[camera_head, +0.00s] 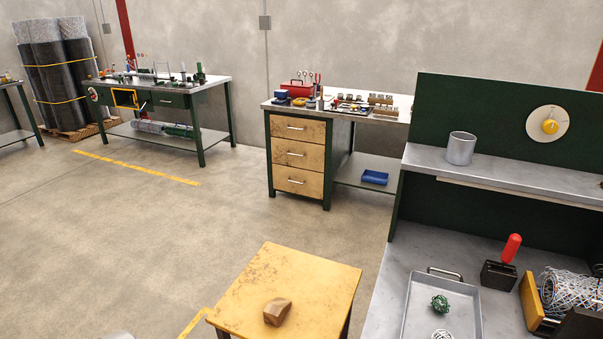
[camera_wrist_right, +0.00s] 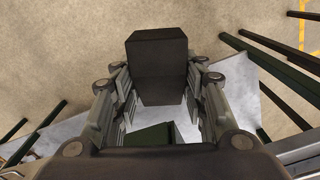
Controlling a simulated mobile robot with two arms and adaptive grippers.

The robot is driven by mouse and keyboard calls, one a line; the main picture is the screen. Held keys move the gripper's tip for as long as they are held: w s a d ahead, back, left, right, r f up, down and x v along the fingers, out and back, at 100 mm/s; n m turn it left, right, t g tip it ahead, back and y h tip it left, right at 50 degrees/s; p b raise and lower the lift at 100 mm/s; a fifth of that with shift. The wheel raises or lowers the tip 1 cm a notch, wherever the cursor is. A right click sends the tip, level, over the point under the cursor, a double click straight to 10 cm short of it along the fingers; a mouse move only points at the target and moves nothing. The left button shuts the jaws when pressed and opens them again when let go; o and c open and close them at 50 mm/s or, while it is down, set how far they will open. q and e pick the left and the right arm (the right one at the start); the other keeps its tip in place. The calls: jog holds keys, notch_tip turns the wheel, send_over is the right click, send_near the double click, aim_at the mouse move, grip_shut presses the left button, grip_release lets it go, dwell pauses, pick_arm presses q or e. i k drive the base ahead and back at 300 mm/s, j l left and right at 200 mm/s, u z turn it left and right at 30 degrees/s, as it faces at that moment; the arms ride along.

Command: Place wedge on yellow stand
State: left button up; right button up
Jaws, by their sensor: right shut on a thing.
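My right gripper (camera_wrist_right: 158,88) shows in the right wrist view, its two fingers shut on a dark block (camera_wrist_right: 158,50) with flat, angled faces, probably the wedge. The block is held clear of the floor. The yellow stand (camera_head: 311,268) is at the bottom centre of the head view, with a worn square top. A brown, stone-like faceted lump (camera_head: 277,311) lies on the front part of that top. The right gripper and the dark block cannot be made out in the head view. My left gripper is in neither view.
Right of the stand is a metal bench with a grey tray (camera_head: 407,311) holding a green wire ball (camera_head: 440,303). A red-handled dark block (camera_head: 500,274) and a wire mesh roll (camera_head: 575,292) stand beside it. A grey cup (camera_head: 461,148) is on the shelf.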

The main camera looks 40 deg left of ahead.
aim_at(300, 275)
jog(key=k+j, duration=0.1)
jog(key=j, duration=1.15)
jog(key=k+j, duration=0.15)
jog(key=j, duration=1.05)
jog(key=i+j, duration=0.15)
jog(key=j, duration=0.25)
jog(key=i+j, duration=0.15)
jog(key=j, duration=0.2)
jog(key=i+j, duration=0.15)
jog(key=j, duration=0.25)
jog(key=i+j, duration=0.15)
jog(key=j, duration=0.25)
